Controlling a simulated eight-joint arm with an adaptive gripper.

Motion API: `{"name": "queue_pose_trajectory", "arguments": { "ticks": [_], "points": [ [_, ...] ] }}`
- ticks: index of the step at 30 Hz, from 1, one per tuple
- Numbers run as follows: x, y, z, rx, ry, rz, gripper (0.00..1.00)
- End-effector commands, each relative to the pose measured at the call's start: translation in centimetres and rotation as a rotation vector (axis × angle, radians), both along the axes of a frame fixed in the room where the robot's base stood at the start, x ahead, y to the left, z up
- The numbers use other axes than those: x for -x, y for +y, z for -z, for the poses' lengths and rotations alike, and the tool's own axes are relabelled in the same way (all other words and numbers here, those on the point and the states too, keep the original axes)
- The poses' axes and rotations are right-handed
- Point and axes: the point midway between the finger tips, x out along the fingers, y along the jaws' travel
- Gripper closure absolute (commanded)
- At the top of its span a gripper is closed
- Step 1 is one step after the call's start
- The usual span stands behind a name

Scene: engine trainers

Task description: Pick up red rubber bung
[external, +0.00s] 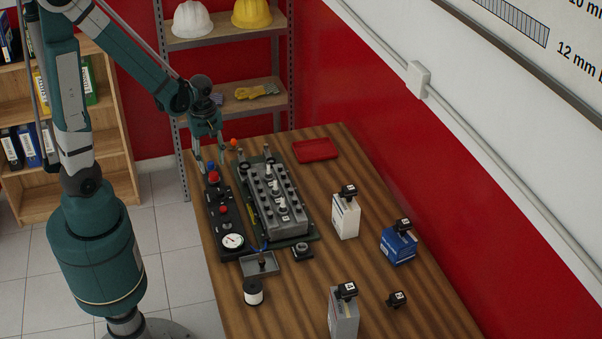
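My gripper (210,161) points down over the far left part of the table, its two fingers spread apart with nothing visible between them. A small red piece (214,177) stands just below the fingertips, at the far end of the black panel; it may be the red rubber bung, but it is too small to tell. A second red piece (224,209) sits nearer on the same panel and looks like a button. A small blue piece (211,166) shows close to the fingers, and an orange one (234,142) lies just right of them.
The black panel (228,222) with a gauge (232,241) lies beside the grey engine block (279,207). A red tray (315,150) is at the back right. Several boxes (345,216) with black tops stand on the right. A grey tray (260,264) and a black-and-white cylinder (253,292) are nearer.

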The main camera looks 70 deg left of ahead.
Motion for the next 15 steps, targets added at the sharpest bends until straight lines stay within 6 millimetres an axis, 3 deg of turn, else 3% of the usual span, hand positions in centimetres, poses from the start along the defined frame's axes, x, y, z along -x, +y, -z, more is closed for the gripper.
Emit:
{"name": "queue_pose_trajectory", "arguments": {
  "ticks": [15],
  "points": [
    [-0.06,0.04,0.46,0.0,0.0,0.0,0.61]
  ]
}}
